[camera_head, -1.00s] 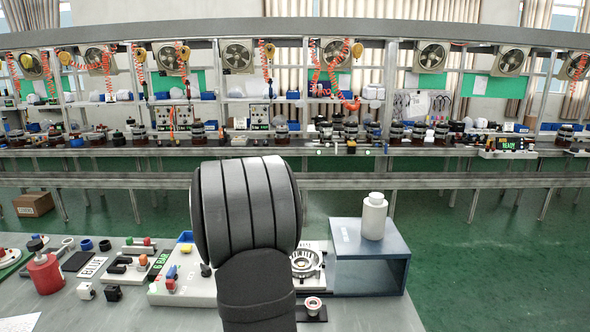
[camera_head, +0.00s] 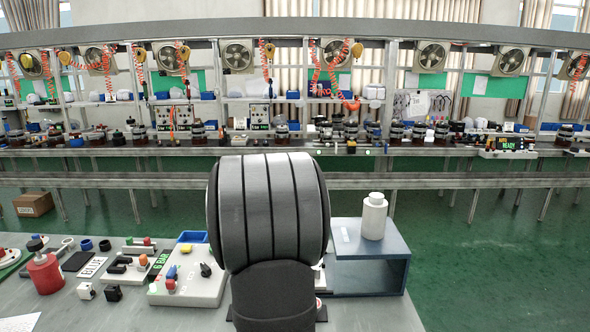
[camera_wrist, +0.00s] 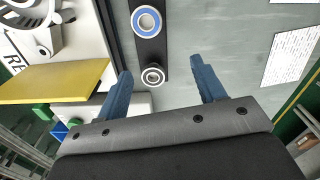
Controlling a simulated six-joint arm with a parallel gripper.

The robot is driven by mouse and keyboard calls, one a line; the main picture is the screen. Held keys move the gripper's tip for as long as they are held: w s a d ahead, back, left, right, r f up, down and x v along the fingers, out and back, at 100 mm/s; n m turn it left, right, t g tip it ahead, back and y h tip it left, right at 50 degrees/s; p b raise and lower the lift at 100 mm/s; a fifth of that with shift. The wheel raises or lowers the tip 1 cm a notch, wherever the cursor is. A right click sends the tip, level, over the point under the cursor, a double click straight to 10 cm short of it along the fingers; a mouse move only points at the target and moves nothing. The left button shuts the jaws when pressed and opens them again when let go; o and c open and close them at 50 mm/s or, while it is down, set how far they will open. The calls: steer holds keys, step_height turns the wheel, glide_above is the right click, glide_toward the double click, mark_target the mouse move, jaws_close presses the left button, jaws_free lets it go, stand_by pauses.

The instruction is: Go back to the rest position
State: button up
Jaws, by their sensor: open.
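My gripper (camera_wrist: 160,85) shows in the wrist view with its two blue fingers apart and nothing between them. Beyond the fingertips, a bearing with a blue ring (camera_wrist: 146,21) and a smaller ring (camera_wrist: 152,76) sit on a dark strip (camera_wrist: 150,50). In the head view my own arm fills the middle foreground and hides the gripper and part of the bench.
A blue-grey open box (camera_head: 368,275) with a white bottle (camera_head: 374,216) on top stands right of my arm. To the left are a white fixture (camera_head: 190,288), a red container (camera_head: 45,274) and small parts. The right front bench (camera_head: 375,315) is clear.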

steer(key=s+d+r, duration=0.1)
steer(key=d+r, duration=0.2)
steer(key=d, duration=0.2)
steer(key=shift+n, duration=0.4)
steer(key=a+f, duration=0.3)
steer(key=a, duration=0.5)
steer(key=a+f, duration=0.4)
steer(key=a, duration=0.5)
steer(key=s+a+f, duration=0.1)
steer(key=a+f, duration=0.2)
steer(key=a, duration=0.5)
steer(key=shift+s+a+f, duration=0.1)
steer(key=shift+a+f, duration=0.2)
steer(key=shift+a, duration=0.05)
steer(key=shift+d+f, duration=0.15)
steer(key=shift+f, duration=1.25)
steer(key=shift+c, duration=0.2)
